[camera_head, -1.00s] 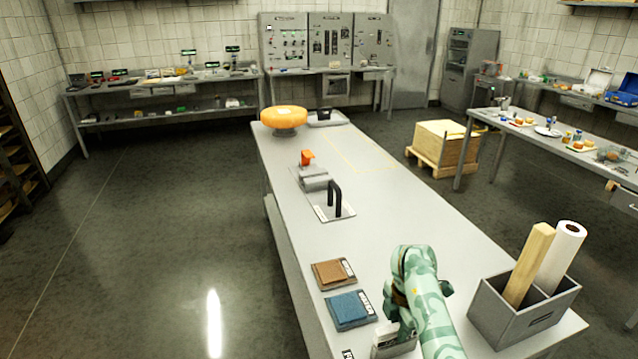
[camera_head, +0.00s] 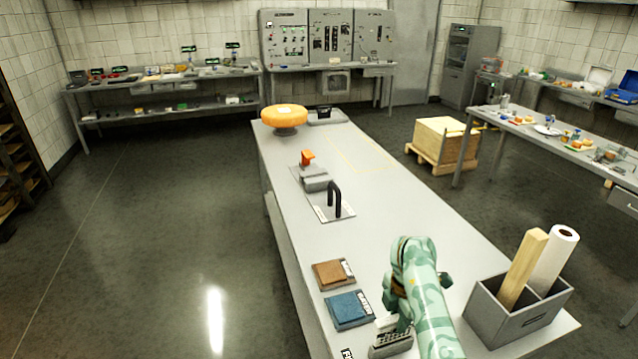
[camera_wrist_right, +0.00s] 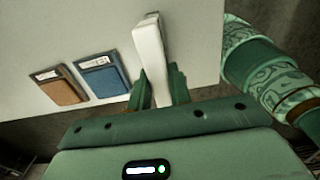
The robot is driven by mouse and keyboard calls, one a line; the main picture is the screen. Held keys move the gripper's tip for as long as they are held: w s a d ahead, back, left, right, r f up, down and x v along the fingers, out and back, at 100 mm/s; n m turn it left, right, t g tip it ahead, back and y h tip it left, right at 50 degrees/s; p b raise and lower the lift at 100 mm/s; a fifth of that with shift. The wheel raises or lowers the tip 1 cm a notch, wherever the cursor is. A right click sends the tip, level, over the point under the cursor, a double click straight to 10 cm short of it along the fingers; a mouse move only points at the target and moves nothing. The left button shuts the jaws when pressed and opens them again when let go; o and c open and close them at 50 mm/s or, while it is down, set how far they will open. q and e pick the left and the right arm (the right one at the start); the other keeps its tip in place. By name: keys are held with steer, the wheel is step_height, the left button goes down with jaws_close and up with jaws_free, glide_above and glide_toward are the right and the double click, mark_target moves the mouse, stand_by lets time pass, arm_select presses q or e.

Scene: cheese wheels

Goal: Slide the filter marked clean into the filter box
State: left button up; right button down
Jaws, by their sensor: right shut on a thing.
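Two flat square pads with label strips, one brown (camera_head: 331,275) and one blue (camera_head: 347,311), lie side by side near the table's left edge; the lettering is too small to read, so I cannot tell which is marked clean. Both also show in the wrist view, brown (camera_wrist_right: 58,88) and blue (camera_wrist_right: 101,78). A small grey slotted box (camera_head: 391,345), possibly the filter box, sits at the near end under my right arm. My right gripper (camera_wrist_right: 159,82) is shut on a whitish flat piece (camera_wrist_right: 149,45), perhaps the box's cover. My left gripper is out of view.
A grey holder (camera_head: 512,310) with a wooden block and a paper roll stands right of my right arm. A plate with a black handle (camera_head: 335,205), an orange-knobbed device (camera_head: 308,160) and a cheese wheel (camera_head: 284,117) are farther along. The table's middle right is clear.

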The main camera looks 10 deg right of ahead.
steer(key=shift+r+p, duration=0.8)
steer(key=shift+r, duration=0.2)
step_height(320, 180, up, 3)
steer(key=p, duration=0.3)
steer(key=shift+r, duration=0.1)
steer(key=shift+f, duration=0.2)
